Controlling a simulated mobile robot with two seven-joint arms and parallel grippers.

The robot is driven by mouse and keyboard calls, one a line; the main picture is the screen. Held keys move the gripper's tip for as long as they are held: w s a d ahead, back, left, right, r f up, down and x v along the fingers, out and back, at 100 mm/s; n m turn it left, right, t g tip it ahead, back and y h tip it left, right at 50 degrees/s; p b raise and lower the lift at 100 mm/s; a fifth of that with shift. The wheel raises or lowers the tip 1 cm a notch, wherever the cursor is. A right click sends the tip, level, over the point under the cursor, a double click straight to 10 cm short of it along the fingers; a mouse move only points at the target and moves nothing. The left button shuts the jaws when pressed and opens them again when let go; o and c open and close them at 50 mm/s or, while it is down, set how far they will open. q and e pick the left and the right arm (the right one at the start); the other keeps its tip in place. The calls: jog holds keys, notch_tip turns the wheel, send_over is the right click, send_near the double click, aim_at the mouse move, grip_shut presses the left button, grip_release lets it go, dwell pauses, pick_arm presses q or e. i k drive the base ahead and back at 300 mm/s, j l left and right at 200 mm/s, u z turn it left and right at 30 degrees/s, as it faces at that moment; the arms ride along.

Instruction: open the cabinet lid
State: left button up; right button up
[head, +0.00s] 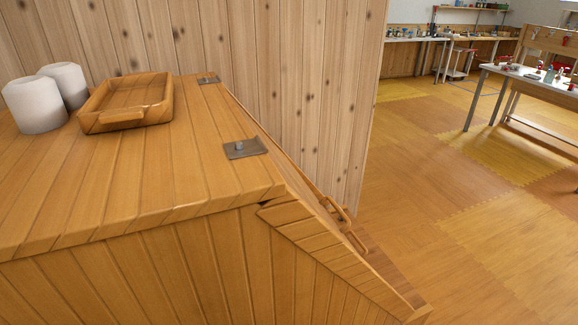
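The wooden cabinet (140,270) fills the lower left of the head view. Its slanted lid (330,248) slopes down to the right from the flat top and is seen almost edge-on. The lid appears shut. Two grey metal hinges, a near one (245,149) and a far one (208,80), sit along the top's right edge. A wooden handle (357,241) stands out from the sloping face, partly hidden by the lid's edge. Neither of my grippers is in view.
A wooden tray (122,121) and two white cylinders (35,106) (69,83) stand on the cabinet top. A plank wall (300,90) rises behind. The floor (480,220) to the right is clear. A workbench (530,78) with small items stands at the far right.

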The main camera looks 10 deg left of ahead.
aim_at(291, 178)
jog(key=i+l+u, duration=0.25)
jog(key=u, duration=0.2)
jog(key=l+u, duration=0.8)
jog(key=u, duration=0.15)
